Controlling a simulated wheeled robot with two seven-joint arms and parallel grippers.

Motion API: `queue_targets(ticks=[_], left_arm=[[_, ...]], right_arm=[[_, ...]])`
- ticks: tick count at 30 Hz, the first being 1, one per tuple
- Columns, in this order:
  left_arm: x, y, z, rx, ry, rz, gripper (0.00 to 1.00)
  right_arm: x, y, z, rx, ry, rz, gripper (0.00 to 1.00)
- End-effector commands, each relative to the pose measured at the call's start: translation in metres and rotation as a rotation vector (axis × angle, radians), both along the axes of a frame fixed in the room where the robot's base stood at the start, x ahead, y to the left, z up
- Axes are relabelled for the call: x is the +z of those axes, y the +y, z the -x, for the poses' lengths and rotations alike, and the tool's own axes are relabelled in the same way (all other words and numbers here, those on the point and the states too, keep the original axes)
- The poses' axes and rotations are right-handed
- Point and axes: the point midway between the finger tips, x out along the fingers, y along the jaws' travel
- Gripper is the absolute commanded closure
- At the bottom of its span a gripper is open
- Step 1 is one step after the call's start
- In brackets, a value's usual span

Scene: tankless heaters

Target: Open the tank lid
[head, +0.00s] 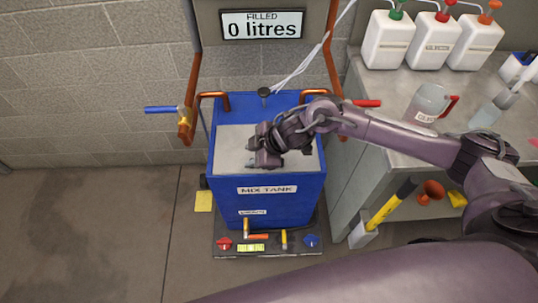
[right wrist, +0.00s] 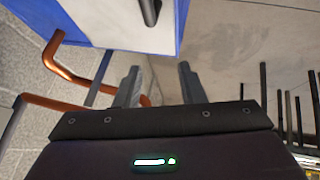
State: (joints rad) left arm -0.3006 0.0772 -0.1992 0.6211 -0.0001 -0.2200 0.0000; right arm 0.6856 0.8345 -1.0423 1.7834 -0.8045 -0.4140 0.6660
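The blue mix tank (head: 267,206) stands on a low base against the wall. Its flat pale grey lid (head: 231,146) lies level on top and looks shut. My right gripper (head: 252,152) is over the middle of the lid and covers part of it. In the right wrist view the two fingers (right wrist: 160,84) are apart with nothing between them. A dark handle (right wrist: 150,12) shows on a pale surface beyond the fingertips, apart from them. In the head view the gripper hides any handle there. My left gripper is not in view.
Orange pipes (head: 190,95) with a blue-handled valve (head: 160,109) and a red-handled valve (head: 366,103) flank the tank. A display reading 0 litres (head: 262,25) hangs above. A metal bench (head: 390,92) with bottles stands right. The floor at left is clear.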

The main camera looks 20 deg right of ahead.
Motion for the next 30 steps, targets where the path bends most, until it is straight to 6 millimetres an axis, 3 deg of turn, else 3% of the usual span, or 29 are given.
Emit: queue_targets(ticks=[1,3,6,9,14,24,30], left_arm=[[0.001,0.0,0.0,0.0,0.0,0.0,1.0],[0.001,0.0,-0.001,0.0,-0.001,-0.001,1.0],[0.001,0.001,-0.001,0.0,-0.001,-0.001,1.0],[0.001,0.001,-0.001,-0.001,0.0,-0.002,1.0],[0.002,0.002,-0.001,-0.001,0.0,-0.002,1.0],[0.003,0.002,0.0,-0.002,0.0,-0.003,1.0],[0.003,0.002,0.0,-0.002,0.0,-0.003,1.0]], right_arm=[[0.006,-0.023,-0.002,0.008,0.016,0.043,0.64],[0.008,-0.046,0.001,0.009,0.057,0.085,0.64],[0.011,-0.07,0.006,0.002,0.099,0.122,0.64],[0.011,-0.081,0.009,-0.005,0.124,0.138,0.64],[-0.001,-0.079,0.006,-0.008,0.132,0.14,0.64],[-0.048,-0.062,-0.009,-0.007,0.129,0.141,0.64],[-0.058,-0.058,-0.012,-0.005,0.127,0.14,0.64]])
